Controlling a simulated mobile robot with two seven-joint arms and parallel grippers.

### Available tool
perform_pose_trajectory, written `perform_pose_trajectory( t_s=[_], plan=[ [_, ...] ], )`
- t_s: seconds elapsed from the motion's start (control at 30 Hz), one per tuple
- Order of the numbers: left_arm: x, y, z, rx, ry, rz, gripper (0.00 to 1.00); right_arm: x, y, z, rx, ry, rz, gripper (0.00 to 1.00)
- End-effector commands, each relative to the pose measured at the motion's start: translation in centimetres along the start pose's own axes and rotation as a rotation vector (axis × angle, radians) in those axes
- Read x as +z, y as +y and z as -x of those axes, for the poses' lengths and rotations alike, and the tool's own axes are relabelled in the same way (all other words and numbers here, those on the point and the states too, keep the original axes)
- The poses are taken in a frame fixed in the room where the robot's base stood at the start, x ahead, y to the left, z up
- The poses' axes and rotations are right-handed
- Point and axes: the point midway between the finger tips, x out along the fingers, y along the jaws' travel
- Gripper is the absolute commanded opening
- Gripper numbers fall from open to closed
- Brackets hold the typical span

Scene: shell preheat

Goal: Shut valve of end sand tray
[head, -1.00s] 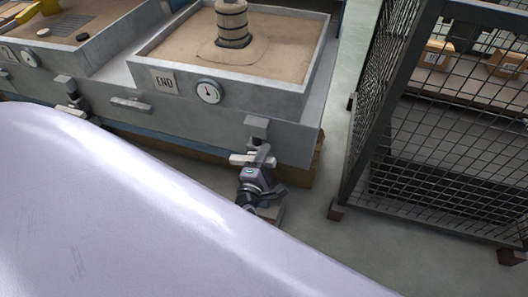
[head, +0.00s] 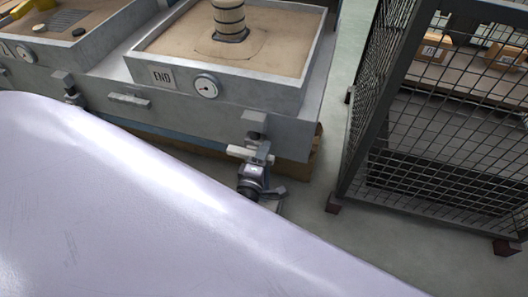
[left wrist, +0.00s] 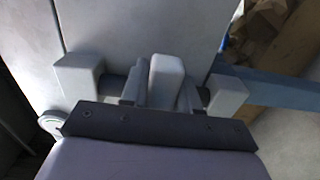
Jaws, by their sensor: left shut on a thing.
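The end sand tray (head: 166,95) is a grey metal box with an END plate (head: 162,76) and a round gauge (head: 206,87). Its valve (head: 254,125) hangs below the tray at the front right, with a pale handle (head: 239,151) lying roughly level. My left gripper (head: 262,157) is at this handle. In the left wrist view the handle (left wrist: 166,72) stands between the two fingers of my left gripper (left wrist: 163,92), which is shut on it. The fingers hide part of the handle. My right gripper is not in view.
A banded cylinder (head: 229,20) stands in the tray's sand. A neighbouring sand tray (head: 75,50) with its own gauge (head: 25,53) is at the left. A wire mesh cage (head: 450,120) stands right, across a strip of clear floor. My pale body covers the lower left.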

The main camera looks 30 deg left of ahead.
Motion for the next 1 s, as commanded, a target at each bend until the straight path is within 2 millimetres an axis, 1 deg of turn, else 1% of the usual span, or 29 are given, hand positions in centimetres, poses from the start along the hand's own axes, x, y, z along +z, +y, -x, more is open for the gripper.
perform_pose_trajectory(
  t_s=[0.07, 0.1, 0.13, 0.17, 0.47, 0.57, 0.67, 0.83, 0.9, 1.0],
  plan=[
    [-0.1, -0.2, 0.2, -0.003, -0.001, -0.010, 0.00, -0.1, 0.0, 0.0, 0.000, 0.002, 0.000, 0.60],
    [-0.1, -0.2, 0.2, -0.003, -0.001, -0.010, 0.37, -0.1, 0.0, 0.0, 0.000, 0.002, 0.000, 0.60],
    [-0.1, -0.2, 0.2, -0.003, -0.001, -0.009, 0.47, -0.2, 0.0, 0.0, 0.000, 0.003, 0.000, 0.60],
    [-0.1, -0.2, 0.1, -0.003, -0.001, -0.009, 0.51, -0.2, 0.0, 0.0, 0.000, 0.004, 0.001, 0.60],
    [0.0, 0.0, 0.2, -0.002, -0.001, -0.005, 0.51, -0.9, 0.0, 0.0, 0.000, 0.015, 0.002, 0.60],
    [-0.1, 0.0, 1.2, -0.004, -0.001, -0.005, 0.51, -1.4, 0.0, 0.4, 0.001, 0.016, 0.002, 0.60],
    [-0.1, 0.2, 2.9, -0.006, -0.002, -0.006, 0.51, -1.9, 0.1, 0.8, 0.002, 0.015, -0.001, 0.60],
    [-0.1, 0.1, 5.6, -0.004, -0.002, -0.006, 0.51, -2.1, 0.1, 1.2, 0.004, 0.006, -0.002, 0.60],
    [0.0, 0.0, 6.4, -0.004, -0.002, -0.006, 0.51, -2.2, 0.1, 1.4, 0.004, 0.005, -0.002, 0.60],
    [-0.1, 0.0, 7.1, -0.003, -0.001, -0.006, 0.51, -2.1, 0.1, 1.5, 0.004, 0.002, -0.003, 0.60]
  ],
)
